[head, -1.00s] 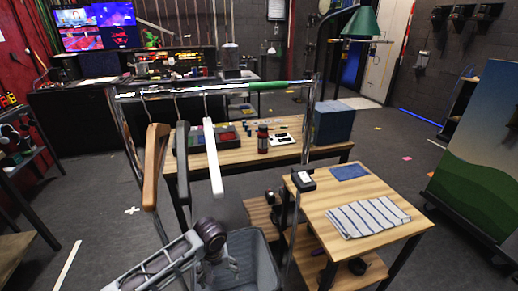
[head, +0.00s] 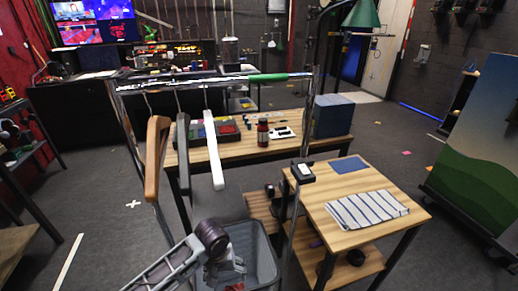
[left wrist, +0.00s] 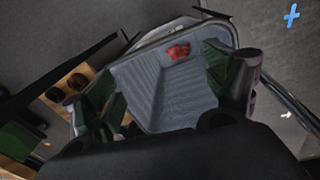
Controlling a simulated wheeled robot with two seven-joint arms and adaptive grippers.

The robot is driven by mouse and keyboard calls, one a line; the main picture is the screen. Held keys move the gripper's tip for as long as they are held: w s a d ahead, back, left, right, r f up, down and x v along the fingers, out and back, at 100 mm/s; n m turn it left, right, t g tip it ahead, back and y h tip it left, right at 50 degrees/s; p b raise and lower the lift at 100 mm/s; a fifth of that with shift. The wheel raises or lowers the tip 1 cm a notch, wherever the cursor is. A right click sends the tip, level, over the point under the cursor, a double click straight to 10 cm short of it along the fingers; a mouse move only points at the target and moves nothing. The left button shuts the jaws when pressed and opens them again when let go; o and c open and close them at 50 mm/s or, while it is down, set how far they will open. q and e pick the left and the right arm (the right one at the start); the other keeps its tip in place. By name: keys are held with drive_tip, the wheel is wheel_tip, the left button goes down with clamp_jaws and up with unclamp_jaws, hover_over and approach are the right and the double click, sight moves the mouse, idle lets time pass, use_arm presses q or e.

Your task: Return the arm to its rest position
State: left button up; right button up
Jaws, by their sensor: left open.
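My left gripper (head: 226,268) is at the bottom of the head view, over the grey bin (head: 262,240). It is open, with nothing visible between its fingers. In the left wrist view its dark green fingers (left wrist: 165,95) stand apart on either side of the bin's ribbed inside (left wrist: 172,88). A small red thing (left wrist: 178,50) lies inside the bin, apart from the fingers. My right gripper is not in view.
A metal rack (head: 215,82) with brown (head: 155,155), dark grey (head: 183,155) and white (head: 213,150) hangers stands just beyond my arm. A wooden table (head: 315,196) with a striped cloth (head: 366,209) is at right. Open floor (head: 95,195) lies to the left.

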use_arm(q)
drive_tip(key=shift+s+r+m+t+h, duration=0.85)
drive_tip(key=shift+s+r+m, duration=0.35)
drive_tip(key=shift+s, duration=1.2)
drive_tip(key=s+a+r+m+t+y, duration=0.1)
drive_tip(key=s+a+r+y, duration=0.1)
drive_tip(key=s+a, duration=0.75)
wheel_tip(320, 180, down, 25)
drive_tip(key=s+a+g+p, duration=0.1)
drive_tip(key=s+a+p, duration=0.1)
drive_tip(key=p, duration=0.8)
drive_tip(key=s+a+f+p, duration=0.2)
drive_tip(key=s+f+p, duration=0.2)
drive_tip(key=s, duration=0.6)
drive_tip(key=s+a+f+g+p, duration=0.1)
drive_tip(key=s+f+p, duration=0.3)
drive_tip(key=s, duration=0.6)
drive_tip(key=shift+s+a+f+m, duration=0.35)
drive_tip(key=shift+a+f, duration=0.25)
drive_tip(key=shift+f, duration=0.45)
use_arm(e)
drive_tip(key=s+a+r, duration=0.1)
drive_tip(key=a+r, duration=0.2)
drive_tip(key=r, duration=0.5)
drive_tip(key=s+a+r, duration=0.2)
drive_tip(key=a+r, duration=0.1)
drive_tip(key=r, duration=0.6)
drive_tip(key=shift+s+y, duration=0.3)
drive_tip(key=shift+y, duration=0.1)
